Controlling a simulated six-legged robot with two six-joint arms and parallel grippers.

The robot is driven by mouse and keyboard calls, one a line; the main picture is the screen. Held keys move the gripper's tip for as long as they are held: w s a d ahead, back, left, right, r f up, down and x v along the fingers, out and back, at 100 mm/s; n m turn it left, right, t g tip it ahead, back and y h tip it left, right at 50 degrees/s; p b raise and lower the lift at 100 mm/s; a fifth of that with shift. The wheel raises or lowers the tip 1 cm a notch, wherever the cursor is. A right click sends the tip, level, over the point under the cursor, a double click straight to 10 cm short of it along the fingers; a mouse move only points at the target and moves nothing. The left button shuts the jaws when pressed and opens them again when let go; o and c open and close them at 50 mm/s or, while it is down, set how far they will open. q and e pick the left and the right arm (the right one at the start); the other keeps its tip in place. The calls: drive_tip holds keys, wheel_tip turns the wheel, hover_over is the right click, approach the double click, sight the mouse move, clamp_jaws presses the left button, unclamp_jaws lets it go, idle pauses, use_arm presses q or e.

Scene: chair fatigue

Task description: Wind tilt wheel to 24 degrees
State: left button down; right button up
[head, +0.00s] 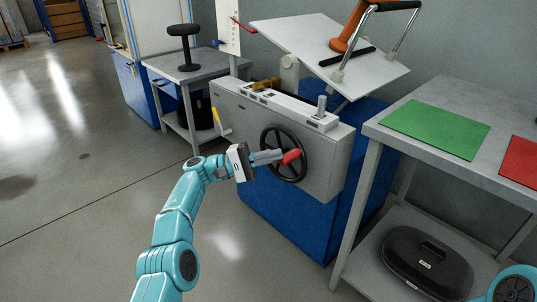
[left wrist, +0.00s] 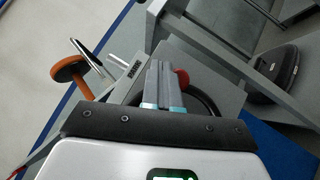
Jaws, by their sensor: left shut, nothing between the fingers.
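The tilt wheel (head: 297,173) is a black spoked handwheel on the front of a grey machine housing (head: 325,170). It carries a red knob (head: 291,156). My left gripper (head: 279,156) is shut and empty, its fingertips at the knob; whether they touch it cannot be told. In the left wrist view the closed fingers (left wrist: 163,84) point toward the red knob (left wrist: 182,78), and part of the black wheel rim (left wrist: 209,104) shows behind them. A white tilted plate (head: 290,35) above the housing bears an orange and chrome chair (head: 351,25). My right gripper is out of view.
A grey bench (head: 372,130) at the right bears a green mat (head: 436,129) and a red mat (head: 520,160); a black case (head: 425,263) lies on its shelf. A small table (head: 165,66) with a black stool-like part (head: 183,45) stands left. Open floor lies at left.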

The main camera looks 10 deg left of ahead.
use_arm(q)
drive_tip(key=shift+s+d+f+m+g+y+b, duration=0.3)
drive_tip(key=shift+d+f+m+y+b, duration=0.3)
drive_tip(key=shift+m+b, duration=0.65)
drive_tip(key=shift+n+b, duration=0.25)
drive_tip(key=shift+b, duration=0.05)
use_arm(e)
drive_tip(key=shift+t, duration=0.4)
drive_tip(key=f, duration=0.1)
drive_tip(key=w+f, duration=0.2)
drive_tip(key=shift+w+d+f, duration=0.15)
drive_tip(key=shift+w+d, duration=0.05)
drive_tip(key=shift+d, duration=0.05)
use_arm(q)
drive_tip(key=shift+s+d+f+y+b, duration=0.1)
drive_tip(key=shift+s+f+y+b, duration=0.05)
drive_tip(key=shift+f+y+b, duration=0.15)
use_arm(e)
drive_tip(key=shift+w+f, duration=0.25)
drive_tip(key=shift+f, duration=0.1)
use_arm(q)
drive_tip(key=shift+d+f+m, duration=0.1)
drive_tip(key=shift+m, duration=0.4)
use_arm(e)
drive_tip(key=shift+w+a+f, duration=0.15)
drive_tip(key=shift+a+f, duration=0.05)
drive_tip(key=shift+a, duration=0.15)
